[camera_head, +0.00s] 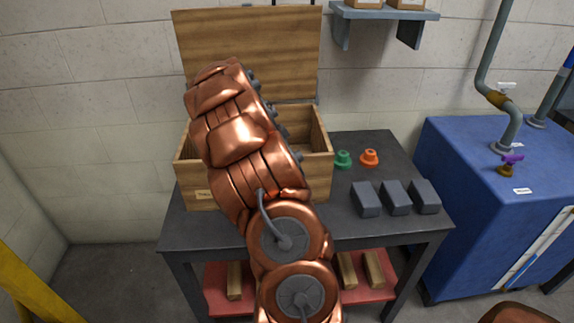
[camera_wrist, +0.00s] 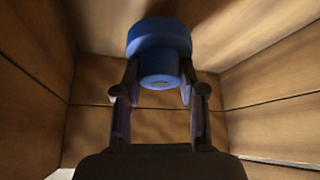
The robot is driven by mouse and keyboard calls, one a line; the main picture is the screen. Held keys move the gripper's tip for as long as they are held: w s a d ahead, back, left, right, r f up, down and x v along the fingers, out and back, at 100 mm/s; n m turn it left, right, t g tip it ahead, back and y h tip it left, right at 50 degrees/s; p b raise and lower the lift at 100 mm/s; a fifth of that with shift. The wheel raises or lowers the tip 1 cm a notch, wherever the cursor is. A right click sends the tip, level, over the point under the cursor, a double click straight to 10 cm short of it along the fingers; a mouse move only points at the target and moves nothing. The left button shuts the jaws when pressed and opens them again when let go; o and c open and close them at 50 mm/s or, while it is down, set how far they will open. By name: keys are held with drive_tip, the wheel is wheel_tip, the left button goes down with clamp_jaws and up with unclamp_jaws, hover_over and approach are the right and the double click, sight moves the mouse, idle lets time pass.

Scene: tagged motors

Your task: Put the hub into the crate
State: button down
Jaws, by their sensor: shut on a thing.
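The wooden crate (camera_head: 320,172) stands on the dark table with its lid (camera_head: 245,35) raised at the back. In the wrist view its plank walls (camera_wrist: 30,115) surround my gripper (camera_wrist: 159,74). My gripper is shut on a blue hub (camera_wrist: 160,40), a round flange with a narrower boss. The hub is held between the fingertips inside the crate. I cannot tell whether it touches the crate floor. In the head view my copper arm hides the gripper, the hub and most of the crate's inside.
On the dark table (camera_head: 340,225), a green hub (camera_head: 343,160) and an orange hub (camera_head: 369,158) sit right of the crate, with three grey blocks (camera_head: 396,198) nearer the front. A blue cabinet (camera_head: 465,190) stands to the right. A wall shelf (camera_head: 385,14) hangs above.

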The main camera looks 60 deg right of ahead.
drive_tip(key=shift+f, duration=1.4)
drive_tip(key=shift+f, duration=0.2)
drive_tip(key=c, duration=0.7)
unclamp_jaws()
drive_tip(key=shift+o, duration=0.2)
drive_tip(key=shift+r, duration=0.1)
drive_tip(key=shift+r, duration=0.15)
drive_tip(key=b+v, duration=0.1)
drive_tip(key=v, duration=1.1)
